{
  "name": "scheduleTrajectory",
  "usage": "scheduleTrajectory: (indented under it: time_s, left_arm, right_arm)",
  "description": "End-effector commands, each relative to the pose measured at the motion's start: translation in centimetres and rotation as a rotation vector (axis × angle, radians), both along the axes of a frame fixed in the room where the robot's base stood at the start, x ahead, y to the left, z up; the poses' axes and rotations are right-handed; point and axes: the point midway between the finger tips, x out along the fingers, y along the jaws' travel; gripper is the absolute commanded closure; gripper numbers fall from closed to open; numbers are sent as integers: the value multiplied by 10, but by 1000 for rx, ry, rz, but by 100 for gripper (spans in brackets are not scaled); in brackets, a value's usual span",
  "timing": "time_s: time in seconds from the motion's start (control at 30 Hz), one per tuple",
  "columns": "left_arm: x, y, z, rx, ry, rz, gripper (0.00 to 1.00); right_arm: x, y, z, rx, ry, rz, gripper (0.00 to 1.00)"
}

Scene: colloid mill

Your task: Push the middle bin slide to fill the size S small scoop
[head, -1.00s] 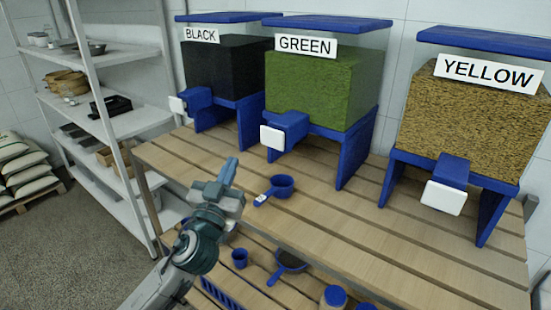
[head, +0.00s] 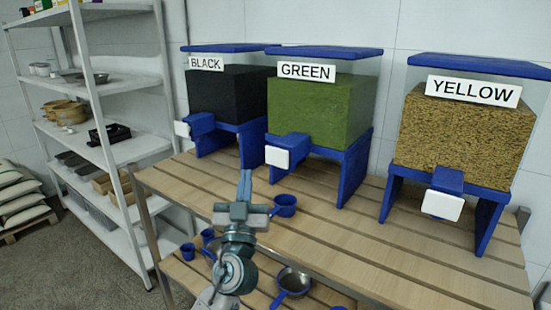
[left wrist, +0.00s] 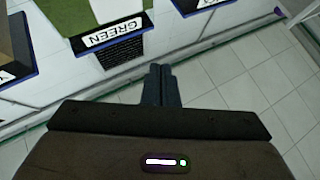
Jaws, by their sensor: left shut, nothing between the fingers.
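The middle bin (head: 318,108), labelled GREEN, holds green grain and stands on blue legs on the slatted table. Its slide (head: 287,148) is a blue spout with a white front plate, facing me. A small blue scoop (head: 285,205) sits on the table in front of the bin, a little in front of and below the slide; its size mark is not readable. My left gripper (head: 244,184) is shut and empty, just left of the scoop and apart from the slide. The left wrist view also shows its closed fingers (left wrist: 160,84) and the GREEN label (left wrist: 113,33). My right gripper is not in view.
The BLACK bin (head: 228,95) stands left and the YELLOW bin (head: 464,135) right, each with a slide. More blue scoops and a pan (head: 291,282) lie on the lower shelf. The wooden table (head: 350,240) is clear right of the scoop.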

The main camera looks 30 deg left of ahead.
Motion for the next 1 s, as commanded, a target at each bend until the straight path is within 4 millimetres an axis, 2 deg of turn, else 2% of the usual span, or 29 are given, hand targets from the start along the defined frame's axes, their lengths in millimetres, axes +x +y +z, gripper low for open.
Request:
scheduleTrajectory:
  time_s: [0.37, 0.5, 0.7, 1.0]
  left_arm:
    - [52, -4, 2, -2, 0, -1, 100]
    - [67, -6, -2, -2, -2, -2, 100]
    - [78, -7, -1, 0, 0, -1, 100]
    - [79, -7, 0, 0, 0, -1, 100]
  right_arm:
    - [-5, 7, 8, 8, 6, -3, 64]
    - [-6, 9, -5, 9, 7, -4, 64]
    - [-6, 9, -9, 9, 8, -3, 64]
    - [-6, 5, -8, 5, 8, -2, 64]
